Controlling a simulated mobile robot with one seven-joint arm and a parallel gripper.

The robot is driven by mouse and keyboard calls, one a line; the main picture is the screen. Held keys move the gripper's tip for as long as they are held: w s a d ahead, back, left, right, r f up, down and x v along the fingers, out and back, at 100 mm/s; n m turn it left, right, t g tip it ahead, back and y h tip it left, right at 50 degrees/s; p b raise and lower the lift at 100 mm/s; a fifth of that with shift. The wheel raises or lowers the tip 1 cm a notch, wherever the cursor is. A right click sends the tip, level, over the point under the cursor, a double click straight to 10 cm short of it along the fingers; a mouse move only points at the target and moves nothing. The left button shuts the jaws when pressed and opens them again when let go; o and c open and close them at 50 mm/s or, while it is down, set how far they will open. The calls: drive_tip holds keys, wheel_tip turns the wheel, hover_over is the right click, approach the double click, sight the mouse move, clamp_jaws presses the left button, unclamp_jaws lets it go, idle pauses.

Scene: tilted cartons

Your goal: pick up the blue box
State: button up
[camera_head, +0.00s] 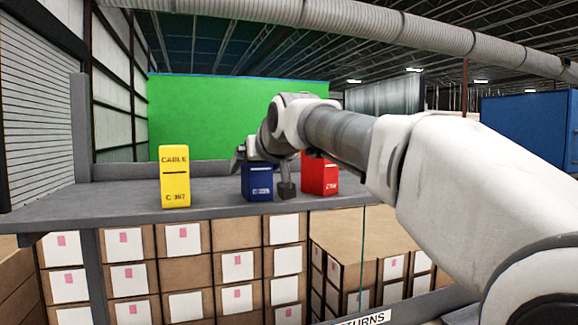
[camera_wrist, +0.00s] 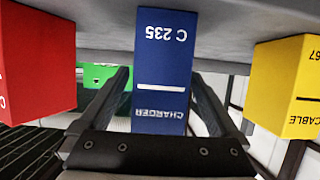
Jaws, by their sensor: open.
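The blue box (camera_head: 257,187) stands upright on the grey shelf between a yellow box and a red box. In the wrist view the blue box (camera_wrist: 163,60) appears upside down, with "C 235" and "CHARGER" on its face. My gripper (camera_head: 263,172) is at the blue box, its fingers open. In the wrist view my gripper (camera_wrist: 160,76) has one dark finger on each side of the box, with the box lined up between them. Whether the fingers touch it I cannot tell. My arm hides part of the box's top in the head view.
The yellow box (camera_head: 174,178) stands apart to the left on the grey shelf (camera_head: 110,203). The red box (camera_head: 320,176) stands close on the right, partly behind my arm. Cartons (camera_head: 183,270) fill the space below the shelf. Shelf between yellow and blue is clear.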

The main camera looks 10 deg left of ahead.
clamp_jaws()
idle(0.6)
